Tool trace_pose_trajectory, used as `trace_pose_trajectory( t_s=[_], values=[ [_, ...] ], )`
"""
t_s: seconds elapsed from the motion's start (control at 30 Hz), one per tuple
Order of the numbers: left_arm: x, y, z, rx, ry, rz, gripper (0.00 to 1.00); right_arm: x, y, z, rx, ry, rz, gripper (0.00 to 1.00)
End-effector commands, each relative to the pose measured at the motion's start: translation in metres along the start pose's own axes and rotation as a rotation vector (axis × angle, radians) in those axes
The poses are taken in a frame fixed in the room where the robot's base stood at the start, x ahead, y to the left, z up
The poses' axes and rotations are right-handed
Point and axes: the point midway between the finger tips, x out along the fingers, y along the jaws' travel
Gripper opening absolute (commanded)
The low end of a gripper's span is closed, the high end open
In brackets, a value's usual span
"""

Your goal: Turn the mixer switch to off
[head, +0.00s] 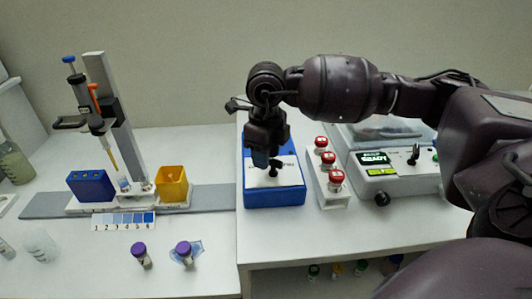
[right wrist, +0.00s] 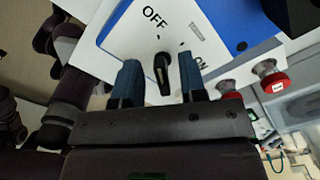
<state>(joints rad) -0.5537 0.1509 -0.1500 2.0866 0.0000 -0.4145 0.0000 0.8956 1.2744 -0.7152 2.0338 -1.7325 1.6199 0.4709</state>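The switch is a black knob (right wrist: 162,72) on the white sloping face of a blue-edged box (head: 275,195). The face carries the words OFF and ON in the right wrist view; the box's name print is partly hidden in the head view. My right gripper (right wrist: 160,80) is open, with one blue-tipped finger on each side of the knob and visible gaps between. In the head view the right gripper (head: 264,158) hangs over the box from above. My left gripper is not in view.
Right of the box stands a white block with red-topped buttons (head: 336,178), then a device with a READY display (head: 374,157) and a black lever. Left are a pipette stand (head: 112,110), a blue rack (head: 92,187), a yellow container (head: 173,186) and purple-capped vials (head: 140,254).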

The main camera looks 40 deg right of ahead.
Motion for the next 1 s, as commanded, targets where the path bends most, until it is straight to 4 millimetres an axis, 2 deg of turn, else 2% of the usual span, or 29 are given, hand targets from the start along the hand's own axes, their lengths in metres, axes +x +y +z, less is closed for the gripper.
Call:
trace_pose_trajectory(
  t_s=[0.13,0.23,0.5,0.7,1.0],
  values=[
    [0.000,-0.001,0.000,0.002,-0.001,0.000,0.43,-0.005,0.000,0.000,0.001,-0.001,-0.001,0.38],
    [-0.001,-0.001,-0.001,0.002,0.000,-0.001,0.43,-0.017,0.000,0.000,0.001,-0.003,-0.001,0.38],
    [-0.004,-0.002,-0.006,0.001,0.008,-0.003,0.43,-0.066,0.000,0.000,0.000,-0.005,-0.002,0.38],
    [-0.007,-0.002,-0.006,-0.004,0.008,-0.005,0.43,-0.095,0.000,0.000,0.000,-0.003,-0.002,0.38],
    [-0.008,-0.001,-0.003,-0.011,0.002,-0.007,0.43,-0.108,0.000,0.000,0.000,0.000,0.000,0.38]
  ],
)
